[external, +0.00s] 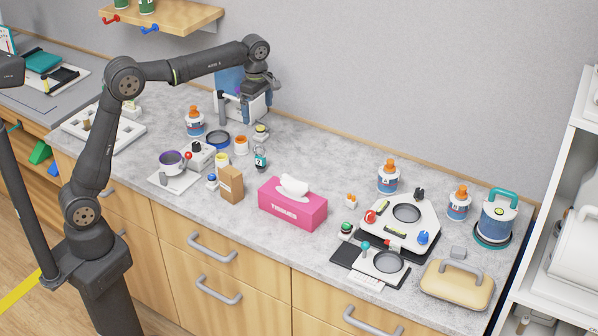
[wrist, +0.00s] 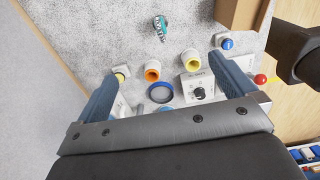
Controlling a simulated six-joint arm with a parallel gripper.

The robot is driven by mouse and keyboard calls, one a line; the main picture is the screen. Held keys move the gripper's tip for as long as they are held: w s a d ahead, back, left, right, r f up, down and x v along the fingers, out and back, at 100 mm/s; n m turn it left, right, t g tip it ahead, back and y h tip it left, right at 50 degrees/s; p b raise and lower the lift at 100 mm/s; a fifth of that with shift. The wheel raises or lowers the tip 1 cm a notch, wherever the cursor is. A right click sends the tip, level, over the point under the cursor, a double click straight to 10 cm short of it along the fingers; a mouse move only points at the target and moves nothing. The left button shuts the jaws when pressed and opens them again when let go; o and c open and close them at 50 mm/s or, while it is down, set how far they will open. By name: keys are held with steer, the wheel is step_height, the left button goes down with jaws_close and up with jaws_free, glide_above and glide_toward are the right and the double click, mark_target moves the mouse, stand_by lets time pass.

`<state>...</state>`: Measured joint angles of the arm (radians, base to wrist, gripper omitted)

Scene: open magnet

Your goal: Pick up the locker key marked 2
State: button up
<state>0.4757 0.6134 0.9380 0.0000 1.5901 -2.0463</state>
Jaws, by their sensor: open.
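The locker key marked 2 (external: 260,157) has a teal and dark tag with a white number patch. It lies on the grey counter, right of the white and orange cups. In the wrist view the small teal key (wrist: 161,27) lies near the top, beyond my fingertips, its number too small to read. My gripper (external: 245,112) is open and empty above the back of the counter, behind and left of the key. In the wrist view the two blue fingers of my gripper (wrist: 168,72) are wide apart, with nothing between them at the tips.
A yellow-rimmed cup (external: 221,161), an orange-rimmed cup (external: 241,145) and a blue ring (external: 217,139) stand near the key. A cardboard box (external: 231,184) and a pink tissue box (external: 292,204) stand in front of it.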

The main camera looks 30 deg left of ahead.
mark_target(261, 156)
steer(key=c, duration=1.2)
steer(key=a+f+h, duration=0.4)
steer(key=a, duration=0.2)
steer(key=shift+n+h, duration=0.3)
steer(key=shift+n, duration=0.1)
steer(key=x, duration=1.6)
steer(key=shift+a+f, duration=0.15)
steer(key=shift+f, duration=0.25)
